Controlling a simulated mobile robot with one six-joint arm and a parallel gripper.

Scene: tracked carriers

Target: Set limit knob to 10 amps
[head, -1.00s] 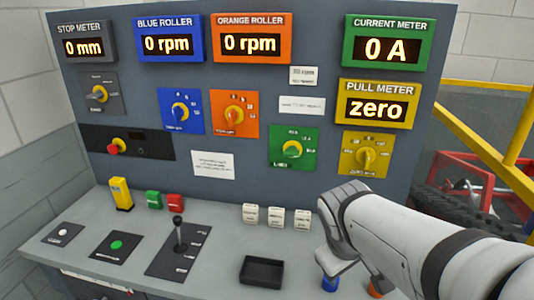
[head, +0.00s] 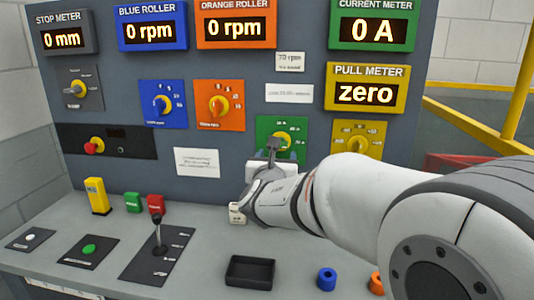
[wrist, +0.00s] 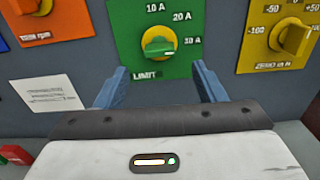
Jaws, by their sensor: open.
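The limit knob (wrist: 158,47) is a green handle on a yellow round base, on a green panel (wrist: 125,20) marked 10 A, 20 A, 30 A and LIMIT. Its white mark is on the right side of the handle, below the 30 A label. My gripper (wrist: 158,80) is open and empty, its two blue fingers apart on either side below the knob, not touching it. In the head view my gripper (head: 272,157) covers the lower part of the green panel (head: 270,123). The green current meter (head: 373,30) reads 0 A.
An orange knob panel (head: 220,105) lies left of the green one and a yellow knob panel (head: 372,133) lies right. A black tray (head: 249,284), a blue ring (head: 327,279) and an orange ring (head: 376,284) are on the desk below my arm.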

